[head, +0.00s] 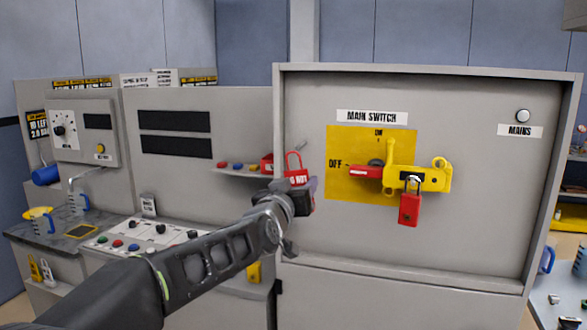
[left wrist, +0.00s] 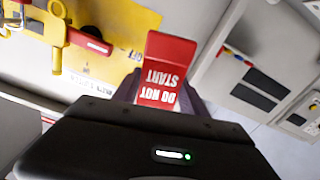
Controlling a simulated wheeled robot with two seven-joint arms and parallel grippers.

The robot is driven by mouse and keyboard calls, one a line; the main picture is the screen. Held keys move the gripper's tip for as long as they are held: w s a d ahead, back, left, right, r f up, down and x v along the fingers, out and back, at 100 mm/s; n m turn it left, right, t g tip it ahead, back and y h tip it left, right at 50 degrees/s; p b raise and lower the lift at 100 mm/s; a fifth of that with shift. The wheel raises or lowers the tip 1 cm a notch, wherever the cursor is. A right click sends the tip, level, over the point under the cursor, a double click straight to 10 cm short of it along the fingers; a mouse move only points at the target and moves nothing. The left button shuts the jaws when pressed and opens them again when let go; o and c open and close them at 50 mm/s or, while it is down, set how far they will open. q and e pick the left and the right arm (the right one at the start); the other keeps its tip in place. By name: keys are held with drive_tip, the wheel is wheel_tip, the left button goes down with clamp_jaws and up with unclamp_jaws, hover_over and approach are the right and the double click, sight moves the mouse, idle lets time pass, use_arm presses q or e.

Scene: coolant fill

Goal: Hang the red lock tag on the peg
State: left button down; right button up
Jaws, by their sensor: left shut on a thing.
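The red lock tag (head: 296,176) has white lettering and a red loop at its top. My left gripper (head: 306,192) is shut on its lower part and holds it up in front of the left edge of the main switch panel. In the left wrist view the tag (left wrist: 168,62) reads "DO NOT START" upside down, between the fingers (left wrist: 165,98). A small grey rod (head: 301,146) shows just above the tag; I cannot tell if it is the peg. A red padlock (head: 409,209) hangs from the yellow hasp (head: 425,179). My right gripper is not in view.
The main switch panel (head: 470,230) has a raised frame, a yellow plate (head: 345,150) and a red handle (head: 364,171) beside "OFF".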

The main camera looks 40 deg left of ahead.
use_arm(q)
drive_tip(key=shift+s+a+r, duration=0.1)
drive_tip(key=shift+s+r, duration=0.2)
drive_tip(key=shift+r, duration=0.35)
drive_tip(key=shift+s+a+r, duration=0.1)
drive_tip(key=shift+s+r, duration=0.2)
drive_tip(key=shift+r, duration=0.3)
drive_tip(key=shift+w+a, duration=0.1)
drive_tip(key=shift+w, duration=0.15)
drive_tip(key=shift+p+x, duration=1.1)
drive_tip(key=shift+x, duration=0.85)
drive_tip(key=shift+w+a+f+p, duration=0.15)
drive_tip(key=shift+w+a+f, duration=0.2)
drive_tip(key=shift+w, duration=0.45)
drive_tip(key=shift+w+a+f+p, duration=0.2)
drive_tip(key=shift+w+f, duration=0.25)
drive_tip(key=shift+w, duration=0.3)
drive_tip(key=shift+w+a+f+p, duration=0.1)
drive_tip(key=shift+w+a+f, duration=0.25)
drive_tip(key=shift+w, duration=0.45)
drive_tip(key=shift+d+f, duration=0.1)
drive_tip(key=c, duration=0.6)
unclamp_jaws()
drive_tip(key=shift+o, duration=0.2)
